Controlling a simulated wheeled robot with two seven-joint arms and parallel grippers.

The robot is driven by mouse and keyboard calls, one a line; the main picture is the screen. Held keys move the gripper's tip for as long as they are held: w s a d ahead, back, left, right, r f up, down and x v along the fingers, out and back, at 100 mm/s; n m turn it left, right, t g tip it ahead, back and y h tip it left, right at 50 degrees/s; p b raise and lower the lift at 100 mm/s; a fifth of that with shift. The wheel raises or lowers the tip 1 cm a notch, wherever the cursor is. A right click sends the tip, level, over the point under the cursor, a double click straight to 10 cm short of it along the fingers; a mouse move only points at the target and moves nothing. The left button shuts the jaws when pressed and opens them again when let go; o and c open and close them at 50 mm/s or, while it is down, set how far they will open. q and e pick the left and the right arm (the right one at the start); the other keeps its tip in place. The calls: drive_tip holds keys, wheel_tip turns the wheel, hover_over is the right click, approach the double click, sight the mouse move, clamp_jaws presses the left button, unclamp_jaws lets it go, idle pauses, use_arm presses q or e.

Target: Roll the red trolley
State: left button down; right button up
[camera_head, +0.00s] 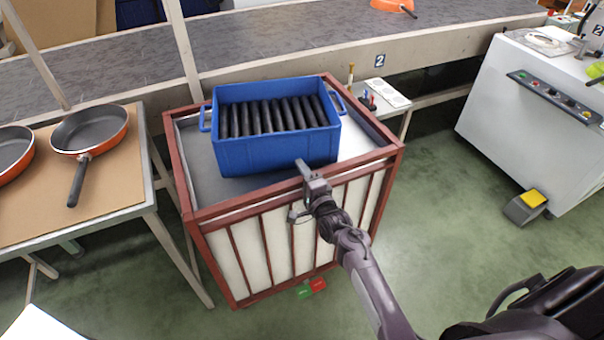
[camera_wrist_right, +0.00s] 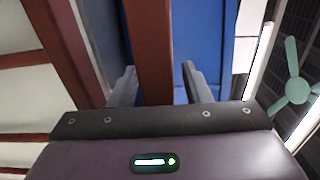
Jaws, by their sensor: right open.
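The red trolley (camera_head: 236,212) stands in the middle of the head view, with red bars, pale side panels and a grey top. A blue crate (camera_head: 280,153) with dark rods in it sits on top. My right gripper (camera_head: 304,172) is at the trolley's front top rail, near the crate's front. In the right wrist view a red rail (camera_wrist_right: 148,45) lies between the two fingers of my open right gripper (camera_wrist_right: 158,85); contact cannot be told. The crate's blue wall (camera_wrist_right: 203,35) shows beyond. My left gripper is in neither view.
A table with pans (camera_head: 90,128) stands close on the left. A conveyor (camera_head: 260,45) runs behind the trolley. A white machine (camera_head: 520,120) with a yellow pedal (camera_head: 533,198) is at the right. Green floor (camera_head: 440,200) is free between trolley and machine.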

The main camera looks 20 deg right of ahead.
drive_tip(key=s, duration=0.7)
drive_tip(key=shift+s, duration=0.4)
drive_tip(key=shift+d, duration=0.1)
drive_tip(key=s+a+f+n+g, duration=0.25)
drive_tip(key=s+f, duration=0.25)
drive_tip(key=f, duration=0.4)
drive_tip(key=s+a+f+n+g+y, duration=0.1)
drive_tip(key=s+a+f+n+g, duration=0.25)
drive_tip(key=f, duration=0.65)
drive_tip(key=s+f+n+g, duration=0.3)
drive_tip(key=s+f+n, duration=0.1)
drive_tip(key=s+f, duration=0.4)
drive_tip(key=s+d+f+n+g, duration=0.2)
drive_tip(key=s+f+n+g, duration=0.2)
drive_tip(key=s+f, duration=0.4)
drive_tip(key=s+d+f+n+g+h, duration=0.1)
drive_tip(key=s+f+n+g, duration=0.3)
drive_tip(key=s, duration=1.7)
wheel_tip(320, 180, down, 4)
drive_tip(key=shift+d+r+n+h, duration=0.1)
drive_tip(key=shift+d+n+h, duration=0.3)
drive_tip(key=shift+n, duration=0.7)
